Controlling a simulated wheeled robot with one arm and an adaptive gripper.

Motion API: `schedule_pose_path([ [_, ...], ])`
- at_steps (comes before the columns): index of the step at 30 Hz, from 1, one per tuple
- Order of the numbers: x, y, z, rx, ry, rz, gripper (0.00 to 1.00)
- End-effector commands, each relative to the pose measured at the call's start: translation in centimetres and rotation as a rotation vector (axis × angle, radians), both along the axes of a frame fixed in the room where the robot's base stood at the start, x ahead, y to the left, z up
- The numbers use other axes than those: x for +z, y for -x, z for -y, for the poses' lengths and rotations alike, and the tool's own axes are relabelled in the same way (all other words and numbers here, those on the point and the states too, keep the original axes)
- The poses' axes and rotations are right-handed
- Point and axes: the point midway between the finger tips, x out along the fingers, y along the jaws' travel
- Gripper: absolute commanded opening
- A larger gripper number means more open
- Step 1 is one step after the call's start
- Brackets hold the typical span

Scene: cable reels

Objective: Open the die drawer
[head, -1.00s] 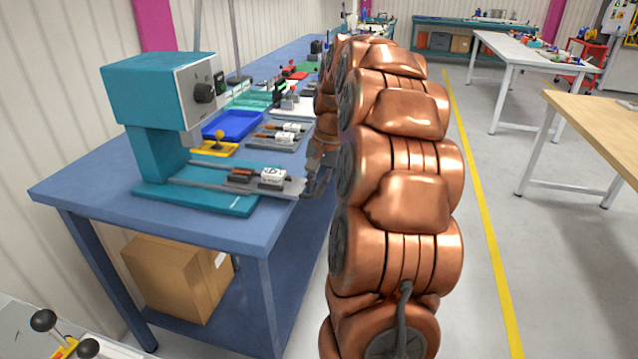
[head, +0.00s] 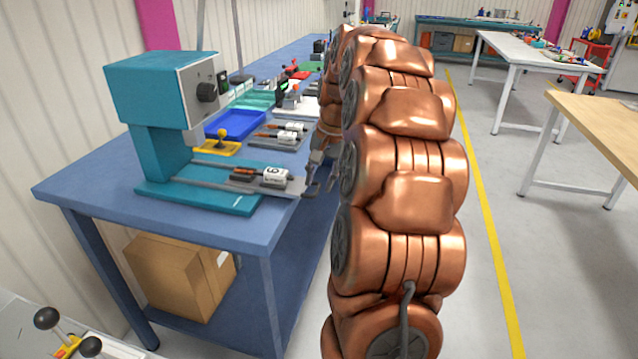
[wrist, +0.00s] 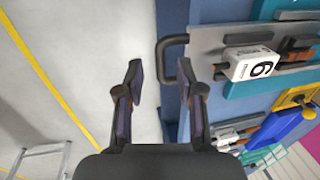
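The die drawer (head: 291,187) is a grey tray at the base of a teal press (head: 150,91). It extends towards the table's edge and carries a white block marked 6 (head: 275,177). In the wrist view the drawer (wrist: 203,42) shows at the right, with the marked block (wrist: 251,65) on it. Its dark U-shaped handle (wrist: 164,62) sticks out over the table's edge. My gripper (wrist: 164,72) is open, with its fingers on either side of the handle in the picture. Contact with the handle cannot be told. In the head view my gripper (head: 322,178) is beside the drawer's front end.
A cardboard box (head: 175,275) sits below. Open floor (head: 482,290) with a yellow line lies to the right.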

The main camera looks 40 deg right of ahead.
Motion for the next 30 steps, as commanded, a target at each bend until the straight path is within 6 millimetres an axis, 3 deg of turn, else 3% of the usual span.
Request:
schedule_pose_path([
  [6, 3.5, 0.5, 0.4, -0.001, 0.003, 0.003, 0.37],
  [18, 8.4, 1.3, 0.9, 0.0, 0.0, 0.001, 0.37],
  [30, 10.1, 1.7, 1.0, 0.0, -0.001, 0.0, 0.37],
])
